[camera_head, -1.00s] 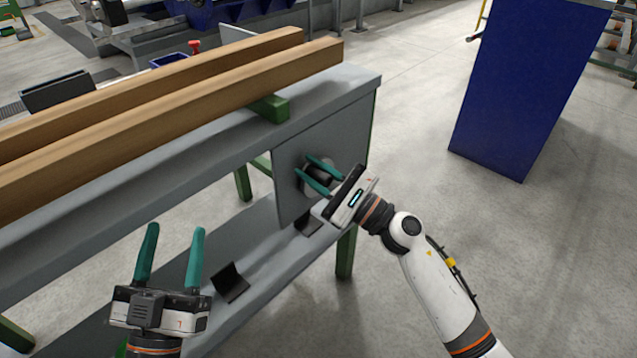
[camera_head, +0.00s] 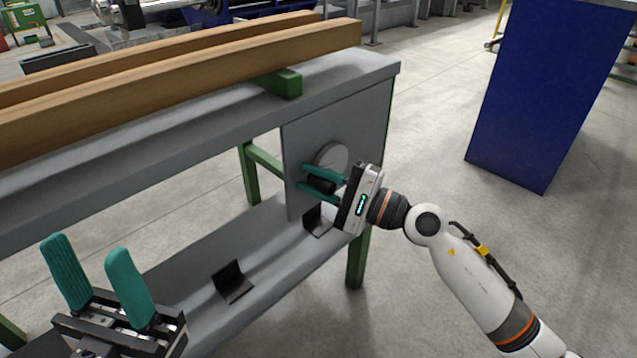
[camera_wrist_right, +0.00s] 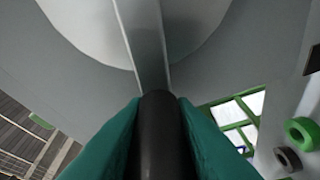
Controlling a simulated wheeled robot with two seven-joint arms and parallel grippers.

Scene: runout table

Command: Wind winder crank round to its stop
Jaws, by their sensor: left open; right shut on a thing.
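The winder is a round grey disc (camera_head: 331,157) on the grey side panel at the table's right end. In the right wrist view a flat metal crank arm (camera_wrist_right: 143,40) runs across the pale disc (camera_wrist_right: 85,25) down to a black handle (camera_wrist_right: 160,135). My right gripper (camera_head: 311,178) is shut on that black handle, one teal finger on each side. In the head view the fingers hide most of the handle and crank arm, below the disc's centre. My left gripper (camera_head: 95,268) is open and empty at the lower left, away from the winder.
Two long wooden beams (camera_head: 200,85) lie on the grey table (camera_head: 350,75), over a green block (camera_head: 280,82). Black brackets (camera_head: 232,282) stand on the lower shelf (camera_head: 262,270). A tall blue cabinet (camera_head: 545,95) stands at the right. The floor between is clear.

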